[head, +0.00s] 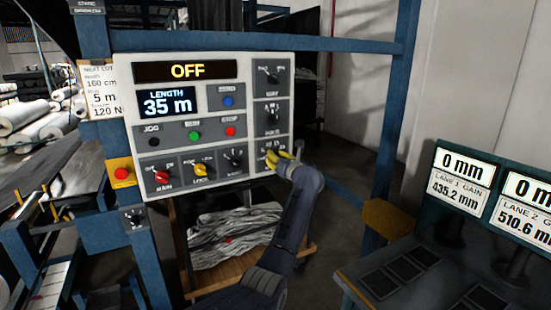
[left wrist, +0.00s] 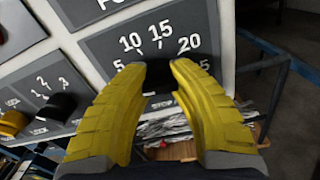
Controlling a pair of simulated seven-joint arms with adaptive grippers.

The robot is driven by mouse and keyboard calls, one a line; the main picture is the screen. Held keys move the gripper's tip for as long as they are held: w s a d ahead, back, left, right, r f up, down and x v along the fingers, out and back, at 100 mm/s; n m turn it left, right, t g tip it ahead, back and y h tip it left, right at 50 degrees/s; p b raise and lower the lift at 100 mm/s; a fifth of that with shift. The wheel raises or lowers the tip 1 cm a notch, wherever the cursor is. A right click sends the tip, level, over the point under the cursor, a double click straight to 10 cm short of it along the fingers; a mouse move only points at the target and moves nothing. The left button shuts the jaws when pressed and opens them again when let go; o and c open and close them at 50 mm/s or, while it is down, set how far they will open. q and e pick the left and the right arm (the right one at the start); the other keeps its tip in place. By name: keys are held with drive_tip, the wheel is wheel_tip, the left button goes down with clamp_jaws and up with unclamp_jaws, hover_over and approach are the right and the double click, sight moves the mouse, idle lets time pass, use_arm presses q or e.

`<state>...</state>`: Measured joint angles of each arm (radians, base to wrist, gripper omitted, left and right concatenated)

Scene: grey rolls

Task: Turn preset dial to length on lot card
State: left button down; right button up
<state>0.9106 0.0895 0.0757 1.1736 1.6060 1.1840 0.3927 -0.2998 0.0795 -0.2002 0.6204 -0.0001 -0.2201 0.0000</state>
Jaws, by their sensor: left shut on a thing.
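The grey control panel (head: 213,137) fills the middle of the head view. Its length display (head: 168,103) reads 35 m. The lot card (head: 101,90) hangs at its left edge, with "160 cm", "5 m" and "120 N" legible; smaller words are blurred. My left gripper (head: 278,158) is at the panel's lower right corner. In the left wrist view its yellow fingers are shut on the dark preset dial (left wrist: 160,73), one on each side. Numbers 5, 10, 15, 20 and a partly covered 25 ring the dial. Its pointer is hidden. My right gripper is out of view.
Other knobs, including a red one (head: 162,177) and a yellow one (head: 201,170), sit left of the dial. An emergency stop (head: 121,173) is at the panel's left. Gain readouts (head: 461,180) stand at right. A blue frame post (head: 391,120) rises behind.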

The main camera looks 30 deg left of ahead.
use_arm(q)
drive_tip(key=m, duration=0.4)
drive_tip(key=shift+m, duration=0.7)
drive_tip(key=c, duration=1)
unclamp_jaws()
drive_tip(key=shift+o, duration=0.2)
drive_tip(key=v, duration=1.2)
